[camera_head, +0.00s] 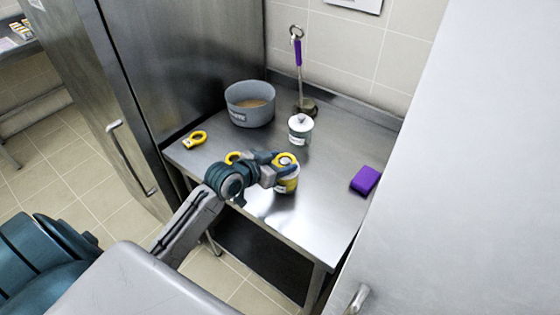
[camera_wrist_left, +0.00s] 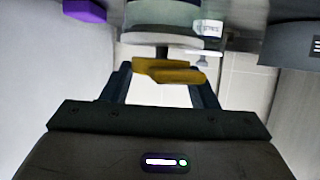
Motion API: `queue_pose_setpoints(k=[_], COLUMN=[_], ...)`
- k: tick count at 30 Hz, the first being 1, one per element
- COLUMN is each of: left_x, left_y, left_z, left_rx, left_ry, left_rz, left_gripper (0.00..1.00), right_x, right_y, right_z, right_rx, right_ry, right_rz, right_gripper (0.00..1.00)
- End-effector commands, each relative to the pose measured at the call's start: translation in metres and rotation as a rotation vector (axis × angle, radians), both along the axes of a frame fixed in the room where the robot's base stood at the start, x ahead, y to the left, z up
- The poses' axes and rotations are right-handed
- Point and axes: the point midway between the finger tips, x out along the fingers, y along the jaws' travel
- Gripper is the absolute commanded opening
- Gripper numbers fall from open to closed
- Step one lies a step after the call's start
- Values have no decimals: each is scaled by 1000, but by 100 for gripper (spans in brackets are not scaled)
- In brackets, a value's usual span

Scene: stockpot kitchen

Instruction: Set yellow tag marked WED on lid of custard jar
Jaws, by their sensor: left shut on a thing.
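My left gripper (camera_head: 279,161) is shut on a yellow tag (camera_head: 287,159). The tag also shows between the fingers in the left wrist view (camera_wrist_left: 170,71); I cannot read its marking. In the head view the tag is over the top of a jar with yellow contents (camera_head: 287,184), likely the custard jar. The gripper and tag hide most of that jar's lid, and I cannot tell whether the tag touches it. My right gripper is not in view.
A pale jar with a knobbed lid (camera_head: 300,128) stands behind. A grey pot (camera_head: 250,104) is back left, with a purple-handled tool (camera_head: 299,60) beside it. Other yellow tags lie left (camera_head: 194,138) and beside my gripper (camera_head: 232,157). A purple block (camera_head: 365,180) sits right; the front right steel is clear.

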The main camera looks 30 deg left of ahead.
Motion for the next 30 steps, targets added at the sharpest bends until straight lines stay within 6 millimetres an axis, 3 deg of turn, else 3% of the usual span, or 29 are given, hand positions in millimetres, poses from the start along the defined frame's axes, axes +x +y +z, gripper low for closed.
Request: queue_pose_setpoints(k=[30], left_x=[0], left_y=[0], left_z=[-2], left_rx=[0], left_ry=[0], left_rz=[0], left_gripper=[32], right_x=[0], right_y=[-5], right_z=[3], right_rx=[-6], right_ry=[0], right_rz=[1], right_gripper=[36])
